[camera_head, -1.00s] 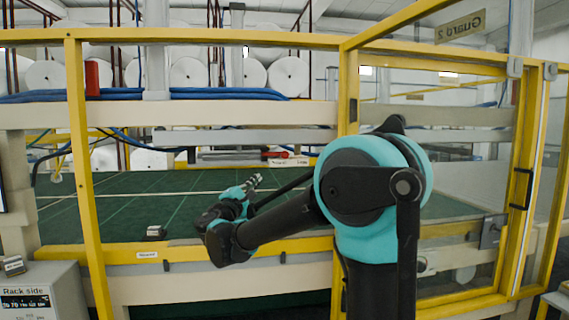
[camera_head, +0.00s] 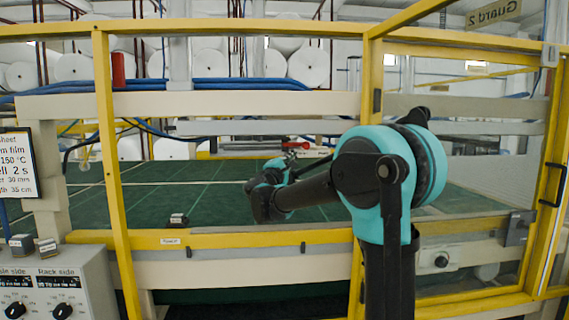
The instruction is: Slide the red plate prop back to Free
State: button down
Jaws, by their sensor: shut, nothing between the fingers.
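The red plate prop (camera_head: 295,145) shows as a small red piece under the pale crossbar at the back of the green bed. A small white label (camera_head: 314,153) with unreadable writing is just right of it. My gripper (camera_head: 291,161) is shut and empty. It is small in view, over the green bed, just below the red piece in the picture. I cannot tell whether it touches the prop. My teal and black arm reaches across the yellow front rail from the right and hides part of the bed.
Yellow guard posts (camera_head: 110,150) and the front rail (camera_head: 215,240) frame the opening. A glazed guard door (camera_head: 460,160) is at right. A control box (camera_head: 60,300) with knobs stands lower left. A small labelled block (camera_head: 178,219) sits near the rail. Much of the green bed (camera_head: 150,200) is clear.

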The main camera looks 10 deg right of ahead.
jog(key=shift+w+d+r, duration=0.1)
jog(key=shift+d+r, duration=0.2)
jog(key=shift+d, duration=0.2)
jog(key=shift+w+d+r, duration=0.1)
jog(key=shift+d+r, duration=0.15)
jog(key=shift+d, duration=0.25)
jog(key=d, duration=0.5)
jog(key=shift+d, duration=0.25)
